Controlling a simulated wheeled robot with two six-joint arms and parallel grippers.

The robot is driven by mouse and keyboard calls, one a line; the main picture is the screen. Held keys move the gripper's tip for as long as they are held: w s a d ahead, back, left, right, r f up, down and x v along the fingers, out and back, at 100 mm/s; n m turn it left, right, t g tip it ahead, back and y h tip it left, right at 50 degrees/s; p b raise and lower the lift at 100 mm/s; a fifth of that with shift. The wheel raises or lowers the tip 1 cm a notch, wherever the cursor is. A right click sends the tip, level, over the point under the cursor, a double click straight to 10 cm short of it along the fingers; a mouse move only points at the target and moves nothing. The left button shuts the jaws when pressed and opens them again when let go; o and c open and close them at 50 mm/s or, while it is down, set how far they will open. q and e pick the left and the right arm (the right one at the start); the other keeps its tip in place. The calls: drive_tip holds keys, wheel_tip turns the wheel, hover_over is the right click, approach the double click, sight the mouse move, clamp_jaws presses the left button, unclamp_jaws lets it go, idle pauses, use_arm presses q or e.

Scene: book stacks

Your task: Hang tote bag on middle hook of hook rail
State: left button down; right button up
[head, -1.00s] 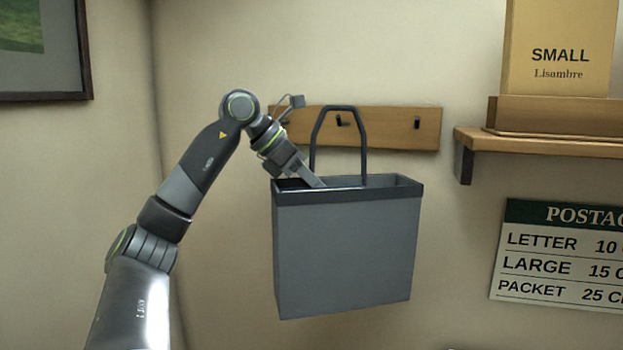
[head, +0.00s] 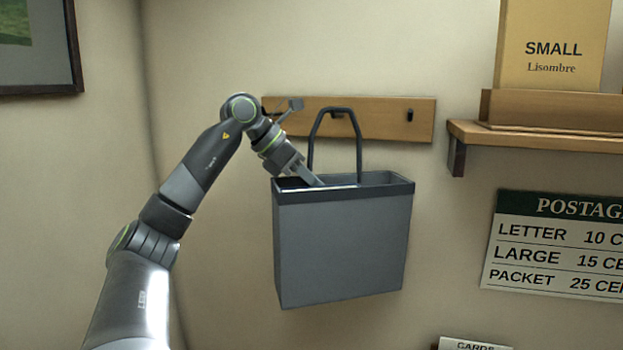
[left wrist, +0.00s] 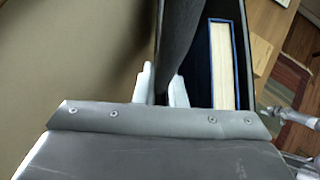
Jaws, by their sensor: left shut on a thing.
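The grey tote bag (head: 340,245) hangs upright in the air in front of the wall, its dark handle (head: 313,140) standing up in an arch. My left gripper (head: 314,180) reaches into the bag's open top from the left. In the left wrist view its fingers (left wrist: 164,88) are shut on a dark grey strap of the bag. The wooden hook rail (head: 385,125) is on the wall behind. Its middle hook (head: 335,115) shows just at the top bar of the handle; I cannot tell whether they touch. The right hook (head: 409,115) is bare.
A blue book (left wrist: 224,65) stands inside the bag. A wooden shelf (head: 540,140) with a box (head: 553,45) juts out right of the rail. A postage sign (head: 555,245) is below it. The wall between bag and sign is clear.

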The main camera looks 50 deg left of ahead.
use_arm(q)
drive_tip(key=shift+r, duration=0.1)
idle(0.3)
drive_tip(key=c, duration=1.4)
unclamp_jaws()
drive_tip(key=shift+s, duration=0.1)
drive_tip(key=shift+c, duration=0.2)
